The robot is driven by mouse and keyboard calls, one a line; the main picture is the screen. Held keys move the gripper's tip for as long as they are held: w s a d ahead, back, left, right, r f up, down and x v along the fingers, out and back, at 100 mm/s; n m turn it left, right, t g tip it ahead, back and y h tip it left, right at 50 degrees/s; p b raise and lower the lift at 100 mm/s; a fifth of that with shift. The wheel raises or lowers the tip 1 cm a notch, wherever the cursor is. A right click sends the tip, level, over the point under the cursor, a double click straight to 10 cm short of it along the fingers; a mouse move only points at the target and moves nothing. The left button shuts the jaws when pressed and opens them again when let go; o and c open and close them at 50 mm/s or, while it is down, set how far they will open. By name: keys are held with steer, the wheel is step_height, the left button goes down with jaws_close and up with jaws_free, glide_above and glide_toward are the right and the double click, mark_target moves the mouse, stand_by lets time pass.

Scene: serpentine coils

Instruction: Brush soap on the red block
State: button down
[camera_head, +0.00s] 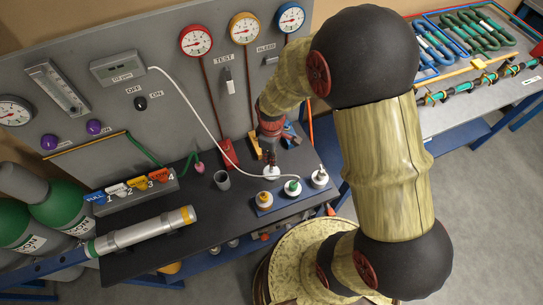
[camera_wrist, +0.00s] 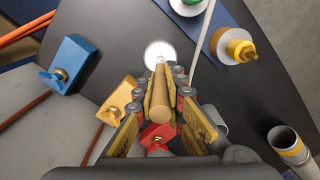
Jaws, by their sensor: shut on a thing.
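My gripper (camera_head: 269,150) reaches down over the dark bench. In the wrist view its fingers (camera_wrist: 161,90) are shut on the tan handle of a brush (camera_wrist: 162,108). A pale round end (camera_wrist: 158,50) shows beyond the handle, and a small white piece shows below the gripper in the head view (camera_head: 271,173). The red block (camera_head: 229,154) sits at the foot of a red pipe, left of my gripper. In the wrist view the red block (camera_wrist: 156,137) is partly hidden by handle and fingers. Whether the brush touches anything is unclear.
The yellow block (camera_head: 255,143) and the blue block (camera_wrist: 76,62) stand near the red one. A blue tray (camera_head: 278,203) holds white bottles in front. A grey cup (camera_head: 222,180) stands to the left. A metal cylinder (camera_head: 145,232) lies on the bench. A white hose crosses near my gripper.

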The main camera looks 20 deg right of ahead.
steer(key=shift+s, duration=0.1)
steer(key=shift+r+p, duration=2.6)
steer(key=shift+r, duration=0.9)
